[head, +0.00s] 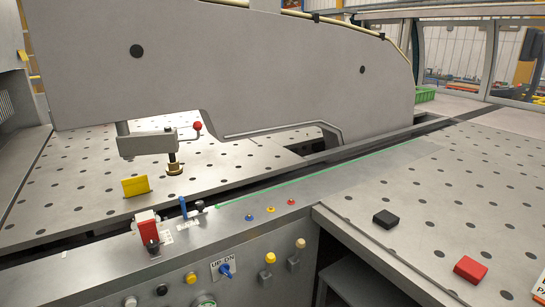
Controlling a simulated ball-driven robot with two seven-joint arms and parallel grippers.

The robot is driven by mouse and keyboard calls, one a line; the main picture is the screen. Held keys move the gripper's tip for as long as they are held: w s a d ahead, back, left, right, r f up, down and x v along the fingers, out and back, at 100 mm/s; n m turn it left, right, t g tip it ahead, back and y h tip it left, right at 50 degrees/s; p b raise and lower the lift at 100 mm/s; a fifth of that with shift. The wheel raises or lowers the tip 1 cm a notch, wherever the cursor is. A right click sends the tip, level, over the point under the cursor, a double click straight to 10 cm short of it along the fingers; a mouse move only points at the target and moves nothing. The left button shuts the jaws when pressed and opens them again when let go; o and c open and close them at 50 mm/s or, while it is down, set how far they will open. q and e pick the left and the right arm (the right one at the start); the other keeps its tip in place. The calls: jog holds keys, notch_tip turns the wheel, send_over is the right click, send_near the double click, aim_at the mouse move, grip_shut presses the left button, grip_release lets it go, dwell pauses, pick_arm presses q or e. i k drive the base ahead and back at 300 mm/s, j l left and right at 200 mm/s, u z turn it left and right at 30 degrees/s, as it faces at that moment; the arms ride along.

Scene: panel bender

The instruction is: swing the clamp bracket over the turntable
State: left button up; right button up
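The clamp bracket (150,144) is a grey arm under the large grey machine frame, at left of centre in the head view. A dark spindle with a brass-coloured foot (174,168) hangs from its right end. A red ball knob (197,126) on a short stem stands beside that end. The bracket's left end meets a short post below the frame. The foot is over the perforated metal table; I cannot tell whether it touches. No separate turntable can be made out. Neither of my grippers is in view.
The grey frame (250,70) overhangs the left table (75,185). A yellow block (135,186) stands near its front edge. A control panel (170,285) with buttons lies in front. Black (385,219) and red (470,269) blocks lie on the otherwise mostly clear right table (430,180).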

aim_at(156, 141)
jog(key=i+l, duration=0.35)
jog(key=i+l+z, duration=0.1)
jog(key=i+l, duration=0.25)
jog(key=i, duration=0.2)
